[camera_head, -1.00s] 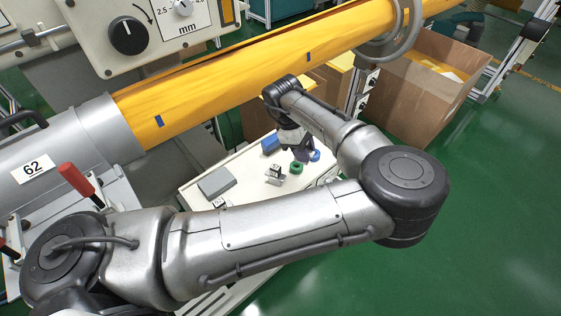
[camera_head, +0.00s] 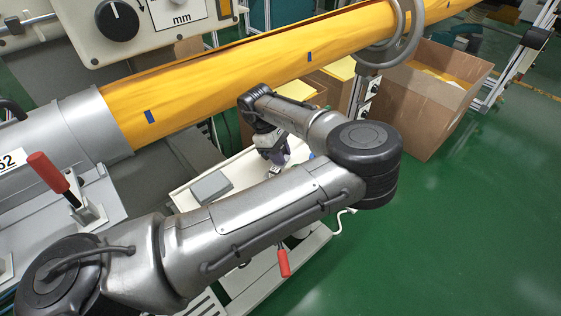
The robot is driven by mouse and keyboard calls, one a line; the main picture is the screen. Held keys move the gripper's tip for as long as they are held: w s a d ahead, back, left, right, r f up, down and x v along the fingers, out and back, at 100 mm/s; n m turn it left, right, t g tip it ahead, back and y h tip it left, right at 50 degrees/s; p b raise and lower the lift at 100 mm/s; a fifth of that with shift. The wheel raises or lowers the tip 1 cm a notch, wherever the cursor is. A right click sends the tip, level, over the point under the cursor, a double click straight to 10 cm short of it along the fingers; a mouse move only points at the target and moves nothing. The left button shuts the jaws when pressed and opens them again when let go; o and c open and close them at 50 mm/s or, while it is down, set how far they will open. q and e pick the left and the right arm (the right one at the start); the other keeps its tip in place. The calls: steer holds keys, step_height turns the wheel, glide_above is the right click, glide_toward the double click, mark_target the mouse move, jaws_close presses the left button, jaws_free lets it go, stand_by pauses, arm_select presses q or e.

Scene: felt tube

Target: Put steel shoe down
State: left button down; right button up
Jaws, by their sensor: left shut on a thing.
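My left gripper (camera_head: 276,156) points down over the white bench top (camera_head: 239,166), below the yellow tube. It is shut on what I take to be the steel shoe, which is small and mostly hidden by the fingers. A small metallic piece (camera_head: 273,171) shows just under the fingertips; I cannot tell whether it is the held shoe or a separate thing on the bench. Whether the held thing touches the bench is also unclear. My right gripper is not in view.
A grey flat block (camera_head: 211,187) lies left of the gripper on the bench. The yellow tube (camera_head: 225,88) runs above, through a metal ring (camera_head: 402,45). A red-handled clamp (camera_head: 50,172) stands at left. A cardboard box (camera_head: 418,108) stands right; green floor is clear.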

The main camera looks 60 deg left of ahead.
arm_select(q)
steer(key=shift+f, duration=0.7)
steer(key=shift+r, duration=0.1)
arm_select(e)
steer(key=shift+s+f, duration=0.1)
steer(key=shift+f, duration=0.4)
arm_select(q)
steer(key=c, duration=0.9)
jaws_free()
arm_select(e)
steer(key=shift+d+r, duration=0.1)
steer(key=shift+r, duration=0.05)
arm_select(q)
steer(key=p+v, duration=0.6)
steer(key=v, duration=0.5)
steer(key=shift+r, duration=0.15)
steer(key=shift+o, duration=0.7)
steer(key=shift+s+a+r, duration=0.1)
steer(key=shift+r, duration=0.25)
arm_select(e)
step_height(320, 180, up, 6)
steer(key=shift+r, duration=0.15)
